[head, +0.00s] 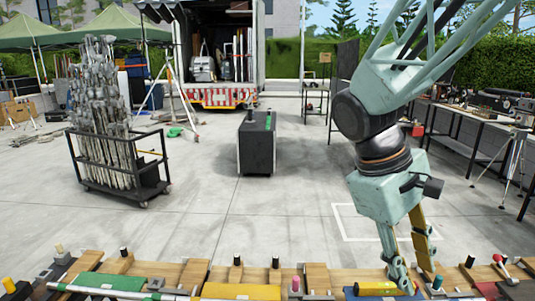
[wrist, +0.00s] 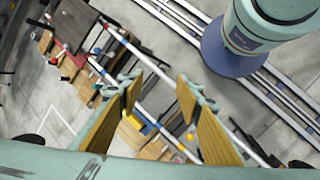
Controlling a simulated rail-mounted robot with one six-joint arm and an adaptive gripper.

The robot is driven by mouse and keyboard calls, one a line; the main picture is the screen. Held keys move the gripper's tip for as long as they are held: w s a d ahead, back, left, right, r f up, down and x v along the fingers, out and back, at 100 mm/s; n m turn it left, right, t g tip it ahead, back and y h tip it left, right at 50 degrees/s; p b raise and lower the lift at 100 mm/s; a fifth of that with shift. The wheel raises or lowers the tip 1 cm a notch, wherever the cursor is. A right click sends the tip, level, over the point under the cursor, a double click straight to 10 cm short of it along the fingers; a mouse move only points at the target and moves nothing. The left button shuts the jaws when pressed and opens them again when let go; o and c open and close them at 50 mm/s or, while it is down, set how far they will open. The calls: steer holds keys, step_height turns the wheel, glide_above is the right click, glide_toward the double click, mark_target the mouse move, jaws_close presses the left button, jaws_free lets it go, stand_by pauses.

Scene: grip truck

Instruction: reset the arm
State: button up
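My gripper (head: 414,266) hangs from my pale green arm at the lower right of the head view, fingers pointing down over the front bench (head: 190,273). Its yellow-padded fingers are spread apart. In the wrist view my gripper (wrist: 157,92) also shows open, with a clear gap and nothing held between the pads. Behind the gap lies the bench with its wooden blocks and a pale rod (wrist: 152,105). Whether the fingertips touch anything on the bench I cannot tell.
A cart of metal stands (head: 105,125) is at the left. A dark case (head: 257,145) stands mid-floor before the open truck (head: 222,96). Tables with equipment (head: 470,118) line the right side. Open concrete floor (head: 215,200) lies between the bench and the case.

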steer(key=s+a+r+m+t+y, duration=0.2)
steer(key=s+a+r, duration=0.1)
steer(key=s, duration=0.5)
steer(key=s+a+r+m+t+y, duration=0.2)
steer(key=s+a+r+m+t, duration=0.1)
steer(key=s, duration=0.5)
steer(key=shift+a+r+m+y, duration=0.3)
steer(key=shift+a+r, duration=0.3)
steer(key=shift+a, duration=0.2)
stand_by(1.0)
